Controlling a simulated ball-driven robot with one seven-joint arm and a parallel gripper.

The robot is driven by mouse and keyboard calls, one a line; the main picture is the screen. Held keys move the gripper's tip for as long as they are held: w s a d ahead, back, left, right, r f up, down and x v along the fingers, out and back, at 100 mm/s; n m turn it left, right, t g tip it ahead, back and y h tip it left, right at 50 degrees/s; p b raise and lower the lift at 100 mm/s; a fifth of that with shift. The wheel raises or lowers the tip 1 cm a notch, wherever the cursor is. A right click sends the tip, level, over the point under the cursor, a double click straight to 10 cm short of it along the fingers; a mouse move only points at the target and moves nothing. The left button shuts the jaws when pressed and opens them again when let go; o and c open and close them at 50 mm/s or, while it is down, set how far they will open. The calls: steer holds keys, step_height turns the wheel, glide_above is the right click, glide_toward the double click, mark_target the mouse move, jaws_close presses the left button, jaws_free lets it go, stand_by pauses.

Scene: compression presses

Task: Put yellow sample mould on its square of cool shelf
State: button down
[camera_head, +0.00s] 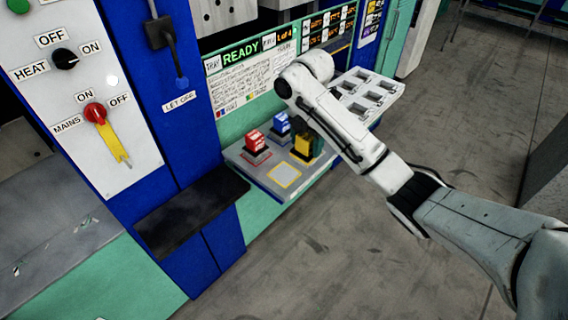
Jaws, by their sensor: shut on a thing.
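The yellow sample mould (303,146) is at the right part of a grey shelf (260,173), below the wrist of my arm. My gripper (314,142) is mostly hidden by the arm and is shut on the yellow mould. I cannot tell whether the mould touches the shelf. An empty yellow-outlined square (285,177) lies at the shelf's front, just left of and nearer than the mould.
A white tray (393,92) with several square pockets is behind my arm at the right. A dark ledge (190,205) and blue column are left of the shelf. The panel with mains and heat switches (95,112) is at far left. Open floor lies in front and right.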

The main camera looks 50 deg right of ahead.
steer(key=shift+w+a+f+b, duration=0.35)
steer(key=shift+w+f, duration=0.7)
steer(key=shift+f, duration=0.55)
steer(key=shift+w+a+f+b, duration=0.2)
steer(key=shift+w+a+f, duration=0.15)
steer(key=shift+w+f, duration=0.95)
steer(key=shift+w+a+f+b, duration=0.35)
steer(key=shift+w+f, duration=0.45)
steer(key=shift+f, duration=1.05)
steer(key=shift+f, duration=0.15)
steer(key=shift+c, duration=0.7)
jaws_free()
steer(key=shift+f, duration=0.1)
step_height(320, 180, up, 12)
steer(key=shift+r+p, duration=0.2)
steer(key=shift+p, duration=0.15)
steer(key=shift+a, duration=0.1)
